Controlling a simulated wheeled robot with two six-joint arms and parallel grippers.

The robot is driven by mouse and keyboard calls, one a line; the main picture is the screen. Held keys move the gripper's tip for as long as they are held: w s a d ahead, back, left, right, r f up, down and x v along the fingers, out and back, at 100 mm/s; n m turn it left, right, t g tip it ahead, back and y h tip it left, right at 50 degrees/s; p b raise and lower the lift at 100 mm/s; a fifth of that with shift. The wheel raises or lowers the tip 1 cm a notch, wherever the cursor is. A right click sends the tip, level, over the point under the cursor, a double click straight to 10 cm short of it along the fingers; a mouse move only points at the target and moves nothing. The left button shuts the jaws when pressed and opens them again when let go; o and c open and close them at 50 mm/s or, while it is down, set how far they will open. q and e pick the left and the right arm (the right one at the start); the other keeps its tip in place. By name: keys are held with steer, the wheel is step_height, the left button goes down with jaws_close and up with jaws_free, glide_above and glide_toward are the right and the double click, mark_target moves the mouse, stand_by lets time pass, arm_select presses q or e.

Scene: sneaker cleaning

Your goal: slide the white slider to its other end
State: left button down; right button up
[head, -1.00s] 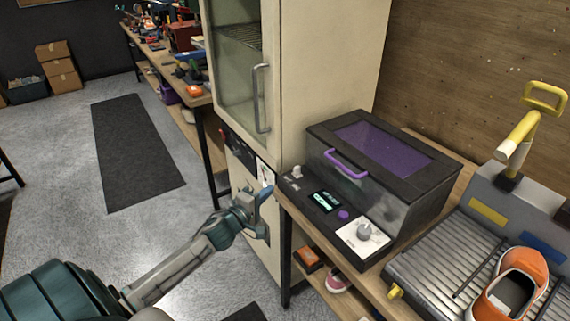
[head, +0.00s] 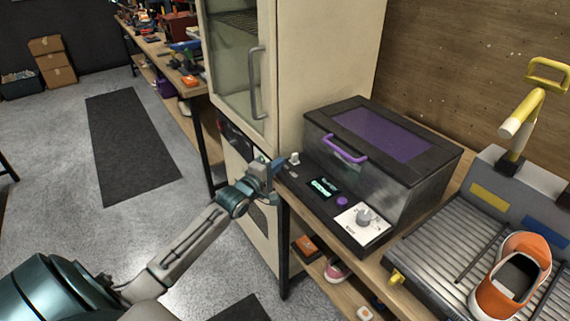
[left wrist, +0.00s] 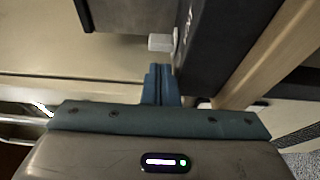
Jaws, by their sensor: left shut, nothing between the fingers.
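The white slider (head: 295,158) is a small pale knob on the left part of the black control panel of the purple-lidded machine (head: 330,190). It also shows in the left wrist view (left wrist: 160,43), just beyond my fingertips. My left gripper (head: 276,164) is shut and empty, with its fingertips just left of the slider in the head view. In the left wrist view the closed blue fingers (left wrist: 160,75) point at the slider with a small gap that looks clear. I cannot tell for sure whether they touch. My right gripper is not in view.
An orange sneaker (head: 510,275) rests on the ribbed tray at the right.

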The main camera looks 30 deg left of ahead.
mark_target(294, 172)
arm_select(q)
steer(key=shift+w+b, duration=0.35)
steer(key=shift+w, duration=0.9)
steer(key=shift+w+d, duration=0.1)
steer(key=shift+w, duration=0.5)
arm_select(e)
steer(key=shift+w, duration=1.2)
